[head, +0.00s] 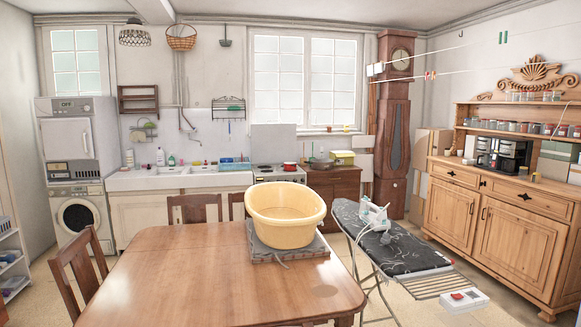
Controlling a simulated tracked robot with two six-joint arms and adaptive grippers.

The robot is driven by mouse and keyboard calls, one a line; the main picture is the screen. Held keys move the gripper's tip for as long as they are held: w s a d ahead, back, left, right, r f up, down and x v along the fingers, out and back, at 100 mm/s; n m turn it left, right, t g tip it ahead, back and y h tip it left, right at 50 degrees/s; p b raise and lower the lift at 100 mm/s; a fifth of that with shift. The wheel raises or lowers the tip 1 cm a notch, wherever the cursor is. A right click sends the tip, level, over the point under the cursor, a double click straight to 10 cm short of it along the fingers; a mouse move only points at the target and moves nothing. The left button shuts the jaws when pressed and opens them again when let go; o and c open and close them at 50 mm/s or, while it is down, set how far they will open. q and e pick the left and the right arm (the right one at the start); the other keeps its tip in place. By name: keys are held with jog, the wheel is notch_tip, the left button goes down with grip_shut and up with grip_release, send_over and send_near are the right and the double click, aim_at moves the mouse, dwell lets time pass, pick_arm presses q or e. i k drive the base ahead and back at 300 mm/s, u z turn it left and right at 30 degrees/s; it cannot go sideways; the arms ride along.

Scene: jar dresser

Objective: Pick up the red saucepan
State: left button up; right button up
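A small red saucepan (290,166) sits on the stove (275,174) against the far wall, to the right of the sink counter. It is small at this distance, and its handle is hard to make out. The large yellow tub on the table stands in front of the stove's lower part but leaves the saucepan visible. Neither of my grippers shows in the head view.
A wooden table (160,270) with a yellow tub (286,212) on it fills the near middle. Chairs stand around it. An ironing board (385,240) with an iron stands to the right, before a wooden dresser (500,215). Floor shows between board and dresser.

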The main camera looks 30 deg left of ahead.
aim_at(289, 166)
jog(key=z, duration=1)
jog(key=i, duration=0.15)
jog(key=u, duration=2.75)
jog(key=i, duration=0.15)
jog(key=u, duration=1.8)
jog(key=i, duration=4.55)
jog(key=z, duration=0.3)
